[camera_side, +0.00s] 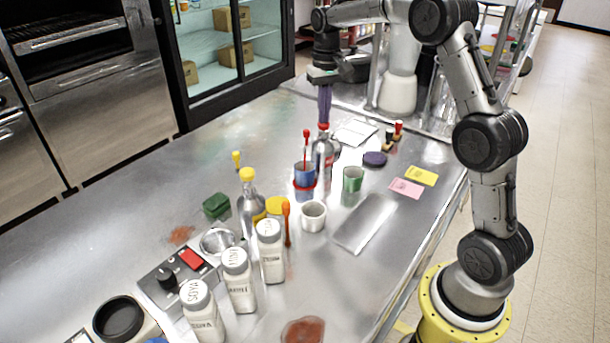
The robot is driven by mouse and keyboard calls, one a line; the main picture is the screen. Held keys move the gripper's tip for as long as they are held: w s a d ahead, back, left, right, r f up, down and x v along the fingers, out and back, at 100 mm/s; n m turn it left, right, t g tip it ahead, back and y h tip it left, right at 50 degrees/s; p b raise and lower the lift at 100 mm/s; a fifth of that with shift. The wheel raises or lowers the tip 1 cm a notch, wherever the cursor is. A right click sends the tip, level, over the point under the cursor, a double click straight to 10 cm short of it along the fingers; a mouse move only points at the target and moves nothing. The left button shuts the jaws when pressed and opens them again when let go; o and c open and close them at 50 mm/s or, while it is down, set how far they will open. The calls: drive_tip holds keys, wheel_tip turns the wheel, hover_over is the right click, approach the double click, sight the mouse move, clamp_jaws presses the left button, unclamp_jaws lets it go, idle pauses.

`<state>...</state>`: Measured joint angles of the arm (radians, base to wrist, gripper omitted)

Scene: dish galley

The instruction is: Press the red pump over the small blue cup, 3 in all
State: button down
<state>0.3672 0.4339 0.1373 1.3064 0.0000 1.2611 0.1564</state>
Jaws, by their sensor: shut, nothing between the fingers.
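The red pump (323,127) tops a grey bottle (325,150) in the middle of the counter. My gripper (324,119) is shut and empty, its purple fingers pointing down. Its tips are right at the pump's top; I cannot tell whether they touch. The small blue cup (304,172) stands just left of and in front of the bottle, with a red ring around its lower part. A thin red stick-like piece (306,135) rises at the cup. The cup's inside and any liquid cannot be made out.
A yellow-topped bottle (249,200), a green cup (352,180), a white cup (313,216) and several white shakers (238,282) stand nearby. A grey tray (366,222) lies at the right. The counter's left side is mostly free.

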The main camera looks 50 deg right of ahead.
drive_tip(key=shift+f, duration=0.35)
drive_tip(key=shift+r, duration=1.55)
drive_tip(key=shift+f, duration=1.55)
drive_tip(key=shift+r, duration=1.55)
drive_tip(key=shift+r, duration=0.1)
